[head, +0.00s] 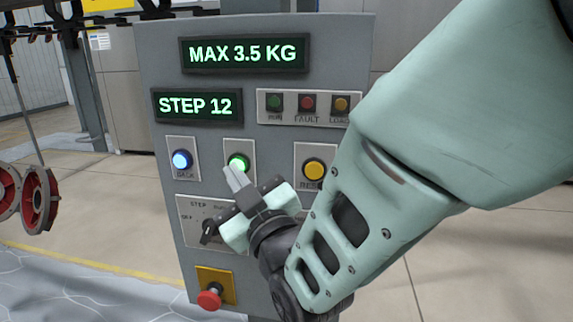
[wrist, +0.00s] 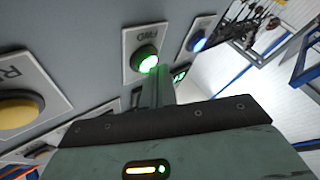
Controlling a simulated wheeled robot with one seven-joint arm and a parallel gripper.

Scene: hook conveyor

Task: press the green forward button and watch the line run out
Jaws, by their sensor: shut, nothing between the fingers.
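The green forward button (head: 238,161) glows on the grey control panel (head: 220,135), between a lit blue back button (head: 182,160) and a yellow button (head: 314,169). My gripper (head: 234,173) is shut and empty, with its fingertips just below and in front of the green button. In the wrist view the green button (wrist: 145,60) is lit, just beyond the fingertips (wrist: 158,82). I cannot tell whether they touch it. The panel displays (head: 197,105) read "STEP 12" and "MAX 3.5 KG".
A rotary switch (head: 208,231) and a red mushroom button (head: 209,299) sit lower on the panel. Unlit-looking run, fault and load lamps (head: 307,103) are at upper right. Red wheels (head: 38,199) hang from the overhead line at left. The floor beyond is open.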

